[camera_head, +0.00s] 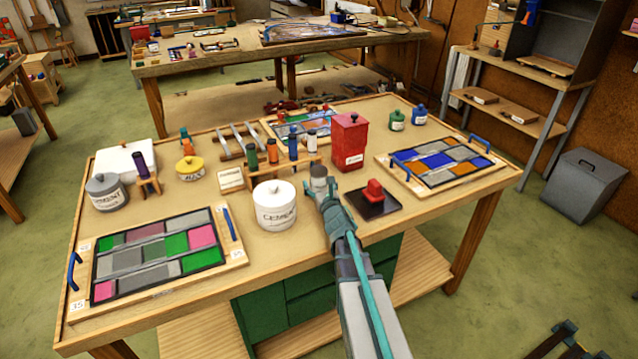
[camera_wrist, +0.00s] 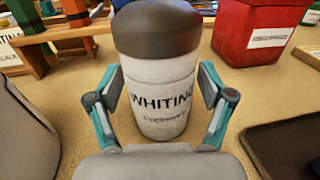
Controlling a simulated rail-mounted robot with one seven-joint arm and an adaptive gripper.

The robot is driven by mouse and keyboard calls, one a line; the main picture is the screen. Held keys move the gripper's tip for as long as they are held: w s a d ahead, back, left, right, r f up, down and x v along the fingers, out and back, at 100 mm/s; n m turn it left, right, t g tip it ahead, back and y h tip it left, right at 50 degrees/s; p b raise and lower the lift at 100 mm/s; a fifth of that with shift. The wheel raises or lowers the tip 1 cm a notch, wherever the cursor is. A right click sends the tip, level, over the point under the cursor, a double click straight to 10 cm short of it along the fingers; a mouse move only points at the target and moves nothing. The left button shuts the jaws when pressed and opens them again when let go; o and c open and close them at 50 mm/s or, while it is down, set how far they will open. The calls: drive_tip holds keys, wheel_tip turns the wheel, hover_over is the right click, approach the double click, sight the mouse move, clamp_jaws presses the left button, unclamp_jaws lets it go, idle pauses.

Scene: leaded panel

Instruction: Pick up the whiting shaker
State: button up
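The whiting shaker (camera_wrist: 162,95) is a white cylinder with a dark grey cap and the word WHITING on its front. It stands upright on the table, and in the head view (camera_head: 318,183) it is just beyond the end of my arm. My gripper (camera_wrist: 160,72) is open around it, one teal finger on each side, both tips close to its walls. Narrow gaps seem to show, but I cannot tell for sure whether either finger touches. In the head view my gripper (camera_head: 325,198) partly hides the shaker's lower part.
A white cement jar (camera_head: 275,208) stands close on the left. A red box (camera_head: 349,141) is behind on the right, and a dark tray with a red block (camera_head: 373,198) is to the right. A wooden rack (camera_head: 283,168) of coloured bottles is behind on the left.

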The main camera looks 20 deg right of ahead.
drive_tip(key=c, duration=1.1)
drive_tip(key=shift+r, duration=0.1)
